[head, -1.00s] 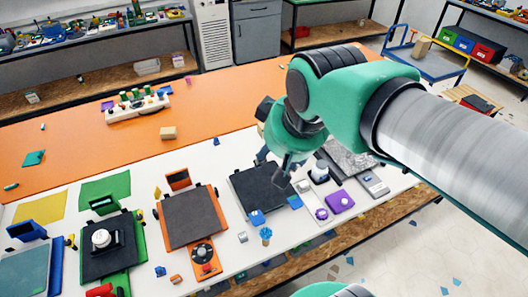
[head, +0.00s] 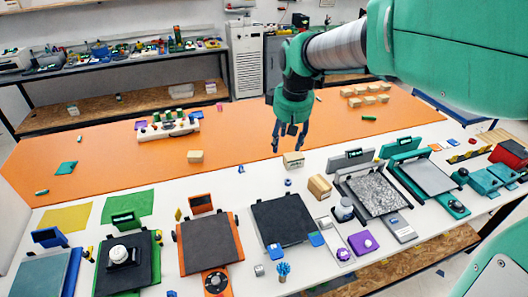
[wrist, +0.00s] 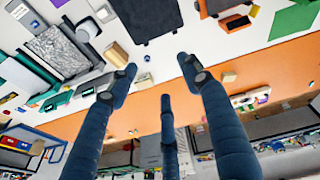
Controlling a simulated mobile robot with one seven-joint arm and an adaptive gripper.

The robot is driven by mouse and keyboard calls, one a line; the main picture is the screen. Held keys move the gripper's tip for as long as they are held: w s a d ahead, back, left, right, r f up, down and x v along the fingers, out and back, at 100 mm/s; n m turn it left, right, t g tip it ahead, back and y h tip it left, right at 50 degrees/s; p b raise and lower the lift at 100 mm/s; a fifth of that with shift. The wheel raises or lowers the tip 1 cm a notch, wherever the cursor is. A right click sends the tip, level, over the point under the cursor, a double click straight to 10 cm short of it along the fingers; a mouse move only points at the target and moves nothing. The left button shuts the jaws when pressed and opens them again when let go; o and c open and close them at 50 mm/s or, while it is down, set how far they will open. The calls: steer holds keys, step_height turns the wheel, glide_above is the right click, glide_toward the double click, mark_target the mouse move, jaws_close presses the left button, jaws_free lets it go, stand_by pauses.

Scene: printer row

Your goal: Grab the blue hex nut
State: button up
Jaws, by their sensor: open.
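A small blue piece that looks like the hex nut (head: 288,182) lies on the white tabletop, in front of a tan block. It also shows in the wrist view (wrist: 147,58), just beyond the fingertips and nearer the left one; its hole and sides are too small to make out. My gripper (head: 289,145) is open and empty, fingers pointing down, above the orange surface and behind the nut in the head view. In the wrist view my gripper (wrist: 160,75) shows its three dark blue fingers spread apart. Nothing touches the fingers.
Tan blocks (head: 293,160) and (head: 319,186) stand close to the nut. A black printer bed (head: 283,220) lies in front of it, and a grey printer (head: 375,194) to the right. A small blue cone-like piece (head: 241,169) lies to the left.

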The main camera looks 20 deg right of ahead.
steer(key=w+d+f+n+g, duration=0.1)
steer(key=w+d+f, duration=0.2)
steer(key=w+f, duration=0.35)
steer(key=w+d+f+n+g, duration=0.1)
steer(key=w+d+f, duration=0.2)
steer(key=w+f, duration=0.4)
steer(key=n+g, duration=0.1)
steer(key=n, duration=0.1)
glide_above(289, 181)
step_height(289, 181, down, 17)
steer(key=shift+a+f+b, duration=0.2)
steer(key=shift+b, duration=0.2)
steer(key=shift+f+b, duration=0.7)
steer(key=shift+f, duration=3.65)
steer(key=shift+f, duration=0.1)
steer(key=shift+d+f+b, duration=0.15)
steer(key=shift+f+b, duration=0.5)
steer(key=shift+f, duration=1.85)
